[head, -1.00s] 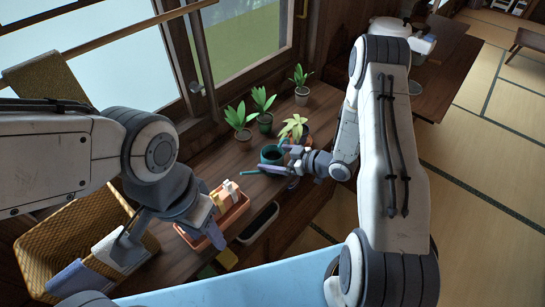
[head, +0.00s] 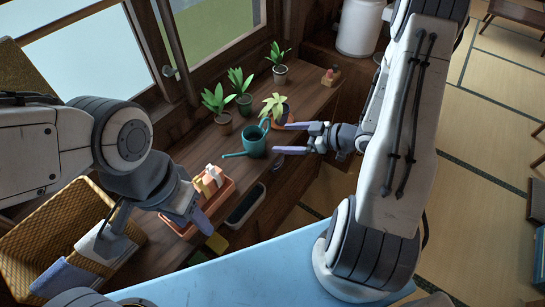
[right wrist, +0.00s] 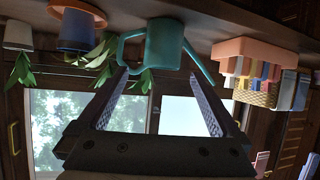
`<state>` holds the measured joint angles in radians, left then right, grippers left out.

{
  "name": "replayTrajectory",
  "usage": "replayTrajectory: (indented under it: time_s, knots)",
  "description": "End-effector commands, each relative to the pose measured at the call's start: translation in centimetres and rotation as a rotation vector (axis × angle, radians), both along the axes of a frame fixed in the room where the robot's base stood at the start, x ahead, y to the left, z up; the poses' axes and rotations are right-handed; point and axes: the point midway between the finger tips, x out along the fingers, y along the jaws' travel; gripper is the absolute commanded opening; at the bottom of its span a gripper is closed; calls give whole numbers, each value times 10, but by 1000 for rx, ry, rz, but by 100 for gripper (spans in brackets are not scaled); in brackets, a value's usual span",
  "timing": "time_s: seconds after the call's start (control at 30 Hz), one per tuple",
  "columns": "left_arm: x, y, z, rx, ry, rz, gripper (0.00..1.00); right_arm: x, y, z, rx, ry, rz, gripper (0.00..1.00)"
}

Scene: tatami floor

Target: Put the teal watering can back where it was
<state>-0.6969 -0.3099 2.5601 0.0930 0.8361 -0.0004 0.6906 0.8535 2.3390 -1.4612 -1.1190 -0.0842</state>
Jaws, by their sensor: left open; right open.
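The teal watering can (head: 253,141) stands upright on the wooden shelf by the window, its spout pointing left in the head view. It sits in front of a yellow-green potted plant (head: 274,105). My right gripper (head: 283,138) is open and empty, just right of the can, its fingers pointing at it with a gap between. In the right wrist view the can (right wrist: 165,47) appears upside down beyond the spread fingers (right wrist: 158,76). My left gripper (head: 198,208) is open beside the orange tray, partly hidden by its own wrist.
The orange planter tray (head: 233,188) holds small blocks or packets. A woven basket (head: 60,250) is at the left. Several potted plants (head: 217,101) line the window side. A small bottle caddy (head: 331,76) stands at the shelf's far end. A dark long container (head: 245,204) lies below the tray.

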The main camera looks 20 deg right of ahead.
Motion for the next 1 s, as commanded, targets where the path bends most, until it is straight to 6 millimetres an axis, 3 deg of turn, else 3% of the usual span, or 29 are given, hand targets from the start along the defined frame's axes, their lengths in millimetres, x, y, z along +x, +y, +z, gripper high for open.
replayTrajectory:
  time_s: [0.2, 0.37, 0.47, 0.57, 0.7, 0.83, 0.9, 1.0]
  knots:
    - [0, 0, 0, 0, 0, 0, 50, 39, 23, 16, -364, 117, -45, 100]
    - [0, 0, 0, 0, 0, 0, 50, 36, 52, 53, -570, 228, -156, 100]
    - [0, 0, 0, 0, 0, 0, 50, 12, 78, 78, -630, 313, -221, 100]
    - [0, 0, 0, 0, 0, 0, 50, -32, 108, 101, -655, 418, -250, 100]
    - [0, 0, 0, 0, 0, 0, 50, -112, 147, 124, -645, 598, -239, 100]
    - [0, 0, 0, 0, 0, 0, 50, -178, 168, 138, -637, 743, -182, 100]
    - [0, 0, 0, 0, 0, 0, 50, -203, 173, 143, -635, 796, -153, 100]
    - [0, 0, 0, 0, 0, 0, 50, -223, 179, 147, -635, 842, -130, 100]
